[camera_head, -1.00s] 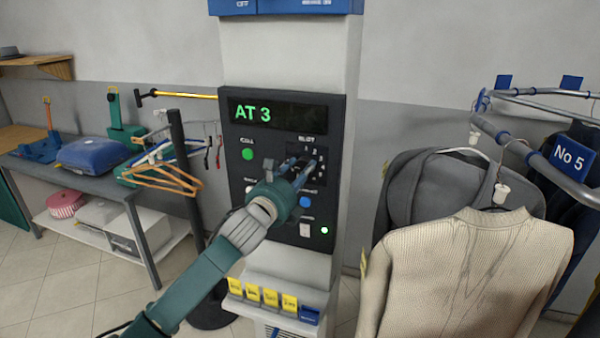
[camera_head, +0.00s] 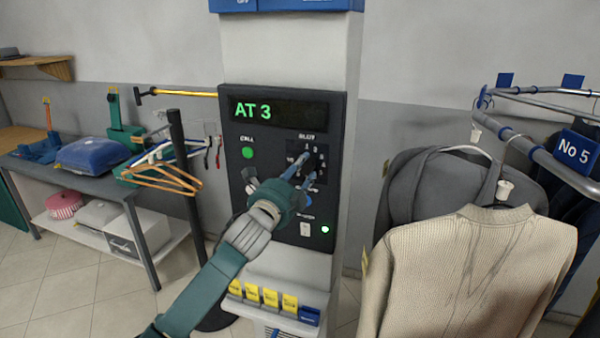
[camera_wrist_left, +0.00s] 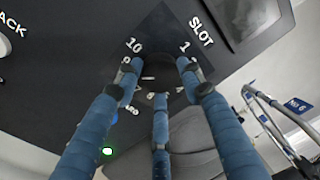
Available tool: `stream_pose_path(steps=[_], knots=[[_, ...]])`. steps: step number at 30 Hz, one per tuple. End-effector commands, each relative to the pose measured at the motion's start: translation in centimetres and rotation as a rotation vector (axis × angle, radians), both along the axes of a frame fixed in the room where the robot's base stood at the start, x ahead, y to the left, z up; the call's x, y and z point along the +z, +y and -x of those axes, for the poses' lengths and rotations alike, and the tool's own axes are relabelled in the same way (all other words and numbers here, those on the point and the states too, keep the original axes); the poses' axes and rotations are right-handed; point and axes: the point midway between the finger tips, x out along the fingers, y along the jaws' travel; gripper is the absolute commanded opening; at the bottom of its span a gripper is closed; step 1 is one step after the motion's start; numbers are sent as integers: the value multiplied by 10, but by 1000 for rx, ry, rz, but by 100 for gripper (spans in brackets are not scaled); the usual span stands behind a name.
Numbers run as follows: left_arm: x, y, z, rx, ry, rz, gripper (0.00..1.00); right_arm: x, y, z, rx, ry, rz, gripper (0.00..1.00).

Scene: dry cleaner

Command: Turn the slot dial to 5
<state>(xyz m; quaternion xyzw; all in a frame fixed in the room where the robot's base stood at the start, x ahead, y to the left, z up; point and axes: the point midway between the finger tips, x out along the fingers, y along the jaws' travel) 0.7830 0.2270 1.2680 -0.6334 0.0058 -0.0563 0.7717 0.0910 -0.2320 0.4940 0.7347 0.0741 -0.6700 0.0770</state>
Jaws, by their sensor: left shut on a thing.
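The slot dial (camera_head: 316,161) is a dark knob on the black control panel (camera_head: 335,130), ringed by white numbers under the word SLOT. My left gripper (camera_head: 307,168) is shut on the dial, its blue fingers reaching around it from the lower left. In the left wrist view the fingers surround the dark dial (camera_wrist_left: 158,70), with 10 and 1 readable beside the fingertips. The fingers hide several numbers, and I cannot tell which one the dial points to. The green display (camera_head: 278,112) reads AT 3. My right gripper is not in view.
A green CALL button (camera_head: 247,152) sits left of the dial, and a lit green lamp (camera_head: 325,230) lower right. Yellow tags (camera_head: 262,294) stand on a ledge below. A rail with a beige sweater (camera_head: 455,270) is at right; a table (camera_head: 35,170) is at left.

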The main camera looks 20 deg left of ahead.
Motion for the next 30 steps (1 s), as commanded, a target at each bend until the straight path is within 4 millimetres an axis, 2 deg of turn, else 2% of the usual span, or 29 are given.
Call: stream_pose_path(steps=[1,30], knots=[[-8,-4,1,-5,12,49,12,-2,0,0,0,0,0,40],[-4,-6,0,-2,43,972,12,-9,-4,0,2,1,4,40]])
